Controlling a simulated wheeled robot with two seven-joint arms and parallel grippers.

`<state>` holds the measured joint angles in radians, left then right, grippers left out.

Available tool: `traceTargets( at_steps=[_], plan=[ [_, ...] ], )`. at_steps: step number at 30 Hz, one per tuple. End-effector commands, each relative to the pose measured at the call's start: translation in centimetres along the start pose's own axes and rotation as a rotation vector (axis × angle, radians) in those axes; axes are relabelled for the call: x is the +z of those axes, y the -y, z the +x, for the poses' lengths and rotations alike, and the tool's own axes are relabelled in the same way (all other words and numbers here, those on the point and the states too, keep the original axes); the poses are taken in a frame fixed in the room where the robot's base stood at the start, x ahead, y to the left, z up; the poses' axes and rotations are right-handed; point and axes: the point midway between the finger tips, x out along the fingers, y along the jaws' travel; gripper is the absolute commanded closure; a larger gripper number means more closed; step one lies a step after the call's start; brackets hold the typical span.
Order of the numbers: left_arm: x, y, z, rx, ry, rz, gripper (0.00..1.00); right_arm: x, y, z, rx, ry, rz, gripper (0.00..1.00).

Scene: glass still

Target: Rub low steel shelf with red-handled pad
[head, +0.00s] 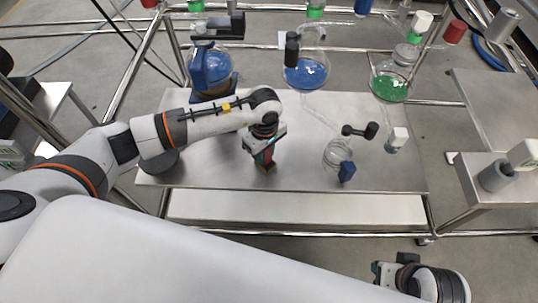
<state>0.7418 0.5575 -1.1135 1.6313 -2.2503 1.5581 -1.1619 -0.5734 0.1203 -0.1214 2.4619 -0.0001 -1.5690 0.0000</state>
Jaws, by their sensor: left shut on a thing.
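My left gripper (264,152) points down over the middle of a steel shelf (210,174) that has glassware above it. It is shut on the red-handled pad (267,158), of which a red part and a dark lower end show between and below the fingers. The pad's lower end is at or just above the steel; I cannot tell whether it touches. A second pale steel surface (295,208) lies in front, along the near edge. My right gripper (380,272) is at the bottom right, away from the shelf; its finger opening is unclear.
A flask with blue liquid (305,74), one with green liquid (389,88) and a blue-clamped vessel (210,70) stand behind. A small clear flask (337,154) with a blue clip is to the right of the pad. Another steel table (500,110) is at right.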

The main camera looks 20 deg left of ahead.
Motion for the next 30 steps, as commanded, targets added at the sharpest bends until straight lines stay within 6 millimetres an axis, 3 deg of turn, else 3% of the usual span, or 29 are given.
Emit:
traceTargets(
  at_steps=[14, 30],
  plan=[
    [0.7, 0.0, 0.1, 0.000, 0.000, 0.000, 1.00, -0.2, 0.0, -0.4, 0.001, -0.001, 0.001, 0.46],
    [-2.1, 0.0, 0.1, 0.000, 0.000, 0.001, 1.00, -0.2, 0.0, -0.6, 0.000, -0.001, 0.002, 0.46]
  ],
)
